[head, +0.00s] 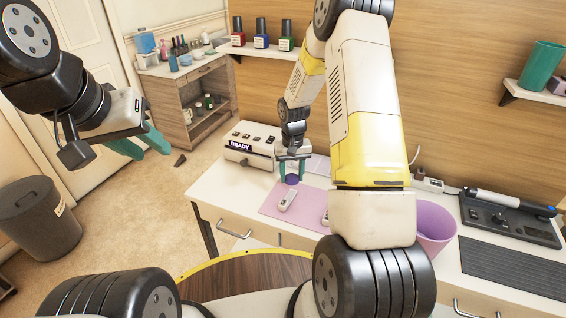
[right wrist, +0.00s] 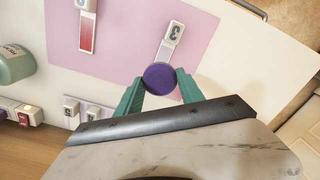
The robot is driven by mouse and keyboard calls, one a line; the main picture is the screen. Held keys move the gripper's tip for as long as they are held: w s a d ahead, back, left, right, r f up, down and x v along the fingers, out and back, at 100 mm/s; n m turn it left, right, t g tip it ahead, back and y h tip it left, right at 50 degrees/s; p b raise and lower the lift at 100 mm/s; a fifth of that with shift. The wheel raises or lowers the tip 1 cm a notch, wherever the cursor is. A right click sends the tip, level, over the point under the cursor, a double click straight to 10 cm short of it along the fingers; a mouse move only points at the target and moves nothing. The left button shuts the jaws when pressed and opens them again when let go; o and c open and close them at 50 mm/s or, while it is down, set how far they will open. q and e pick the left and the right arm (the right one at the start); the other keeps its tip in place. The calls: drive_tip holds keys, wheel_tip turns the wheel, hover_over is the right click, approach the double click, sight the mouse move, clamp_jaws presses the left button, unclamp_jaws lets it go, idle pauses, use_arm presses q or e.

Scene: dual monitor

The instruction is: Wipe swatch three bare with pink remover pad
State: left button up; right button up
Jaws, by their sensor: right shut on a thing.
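My right gripper (head: 291,172) is shut on a round, dark purple pad (head: 292,180), over the far part of the pink mat (head: 268,206). In the right wrist view the pad (right wrist: 160,77) sits between the teal fingertips (right wrist: 159,86); its face looks purple, not pink. Swatch three (right wrist: 172,40), a pale strip with a grey label marked 3, lies on the mat with one end right by the pad; whether they touch I cannot tell. Its visible strip looks pale, without strong colour. It also shows in the head view (head: 287,200). My left gripper (head: 154,155) is open and empty, away from the table.
A red-striped swatch (right wrist: 87,32) lies on the mat beside swatch three. A green bottle (right wrist: 14,62) stands off the mat. A machine reading READY (head: 250,145) is left of the mat; a purple bin (head: 434,225) is right. My right arm hides part of the table.

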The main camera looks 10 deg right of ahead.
sight(290, 186)
drive_tip(key=shift+r, duration=1.5)
drive_tip(key=shift+f, duration=0.1)
drive_tip(key=shift+s+a+f, duration=0.1)
drive_tip(key=shift+s+f, duration=0.1)
drive_tip(key=shift+f, duration=0.95)
drive_tip(key=shift+s+a+f, duration=0.15)
drive_tip(key=shift+f, duration=1)
drive_tip(key=shift+s+a+f, duration=0.1)
drive_tip(key=shift+s+f, duration=0.1)
drive_tip(key=shift+f, duration=0.95)
drive_tip(key=shift+f, duration=0.95)
drive_tip(key=shift+w, duration=0.1)
